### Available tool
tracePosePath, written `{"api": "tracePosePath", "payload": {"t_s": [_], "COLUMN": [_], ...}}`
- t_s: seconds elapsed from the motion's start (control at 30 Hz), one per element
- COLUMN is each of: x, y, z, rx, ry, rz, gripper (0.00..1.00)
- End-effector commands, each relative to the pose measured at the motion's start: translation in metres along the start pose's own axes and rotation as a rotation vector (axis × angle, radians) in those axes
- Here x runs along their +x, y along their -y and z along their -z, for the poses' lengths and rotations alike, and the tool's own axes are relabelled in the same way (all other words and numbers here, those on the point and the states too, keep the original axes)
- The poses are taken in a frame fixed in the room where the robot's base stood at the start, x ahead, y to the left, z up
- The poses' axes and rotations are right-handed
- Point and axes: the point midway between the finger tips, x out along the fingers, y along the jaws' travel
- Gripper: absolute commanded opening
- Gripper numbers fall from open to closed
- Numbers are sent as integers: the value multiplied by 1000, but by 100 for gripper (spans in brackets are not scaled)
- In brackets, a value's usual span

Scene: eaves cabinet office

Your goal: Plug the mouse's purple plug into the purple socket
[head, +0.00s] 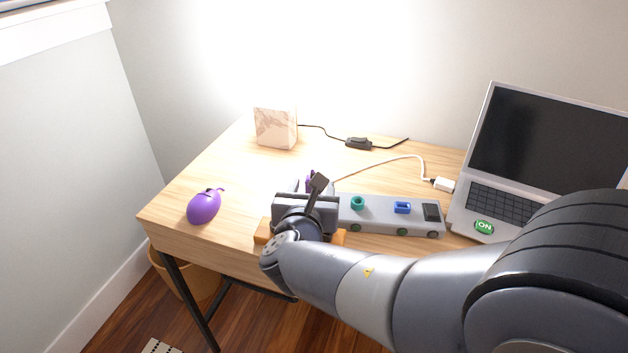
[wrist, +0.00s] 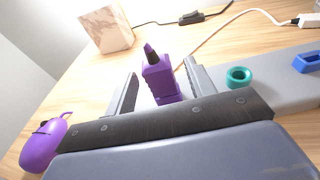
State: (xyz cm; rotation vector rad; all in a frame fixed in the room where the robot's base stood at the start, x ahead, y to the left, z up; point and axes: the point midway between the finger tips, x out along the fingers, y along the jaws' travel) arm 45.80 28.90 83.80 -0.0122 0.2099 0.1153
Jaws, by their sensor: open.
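The purple mouse (head: 204,207) lies on the left of the desk; part of it shows at the left edge of the wrist view (wrist: 40,150). The purple plug (wrist: 160,82) stands upright, black tip up, between the fingers of my gripper (wrist: 161,70). My gripper is open, with gaps on both sides of the plug. In the head view my gripper (head: 314,187) is over the left end of the grey socket strip (head: 378,222) and hides most of the plug. The purple socket is not visible, and I cannot tell how deep the plug sits.
The strip also has a green round socket (head: 357,202) and a blue socket (head: 402,207). A laptop (head: 477,206) with a green ON label stands right. A stone-patterned lamp block (head: 275,127), black inline switch (head: 358,143) and white cable lie behind. The desk's left is mostly clear.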

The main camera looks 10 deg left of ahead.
Motion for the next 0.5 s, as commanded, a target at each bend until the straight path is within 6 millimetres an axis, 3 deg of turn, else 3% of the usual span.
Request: {"api": "tracePosePath", "payload": {"t_s": [0.2,0.5], "x": [-47,-75], "y": [-1,0], "z": [-3,0], "rx": [0,-1], "ry": [1,0], "rz": [-5,-1], "gripper": [52,52]}}
